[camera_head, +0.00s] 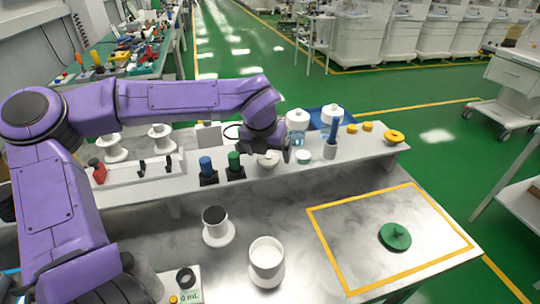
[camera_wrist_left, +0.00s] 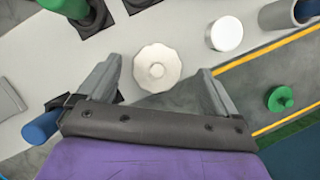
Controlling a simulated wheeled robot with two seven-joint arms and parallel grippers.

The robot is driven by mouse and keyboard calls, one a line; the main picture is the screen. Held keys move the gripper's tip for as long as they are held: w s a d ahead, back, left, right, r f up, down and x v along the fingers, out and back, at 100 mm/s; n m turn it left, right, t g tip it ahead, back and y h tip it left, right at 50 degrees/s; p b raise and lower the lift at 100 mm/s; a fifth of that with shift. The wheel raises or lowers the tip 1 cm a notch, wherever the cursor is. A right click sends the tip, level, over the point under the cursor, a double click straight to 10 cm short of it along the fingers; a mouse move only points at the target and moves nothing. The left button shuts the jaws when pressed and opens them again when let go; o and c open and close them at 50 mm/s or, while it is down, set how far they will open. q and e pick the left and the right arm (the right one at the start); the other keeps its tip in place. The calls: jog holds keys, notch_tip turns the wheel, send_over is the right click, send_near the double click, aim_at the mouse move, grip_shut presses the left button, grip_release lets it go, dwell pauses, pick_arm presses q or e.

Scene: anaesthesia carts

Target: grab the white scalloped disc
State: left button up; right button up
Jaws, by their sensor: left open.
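The white scalloped disc (camera_wrist_left: 157,68) lies on the pale shelf, with a small round knob at its centre. In the head view the disc (camera_head: 268,159) is partly covered by my left gripper (camera_head: 287,152), which is above it. In the left wrist view the fingers of my left gripper (camera_wrist_left: 160,70) are spread wide, and the disc lies between and just beyond their tips. The gripper is open and empty; I cannot tell the exact height above the disc. My right gripper is in neither view.
Blue (camera_head: 207,170) and green (camera_head: 235,166) cylinders stand left. A green knobbed disc (camera_head: 395,237) lies in the yellow-framed area.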

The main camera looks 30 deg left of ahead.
pick_arm(q)
jog(key=shift+w+a+f, duration=0.1)
jog(key=shift+a+f, duration=0.05)
jog(key=shift+f, duration=0.25)
jog(key=shift+s, duration=0.3)
jog(key=shift+w, duration=0.1)
jog(key=c, duration=1.1)
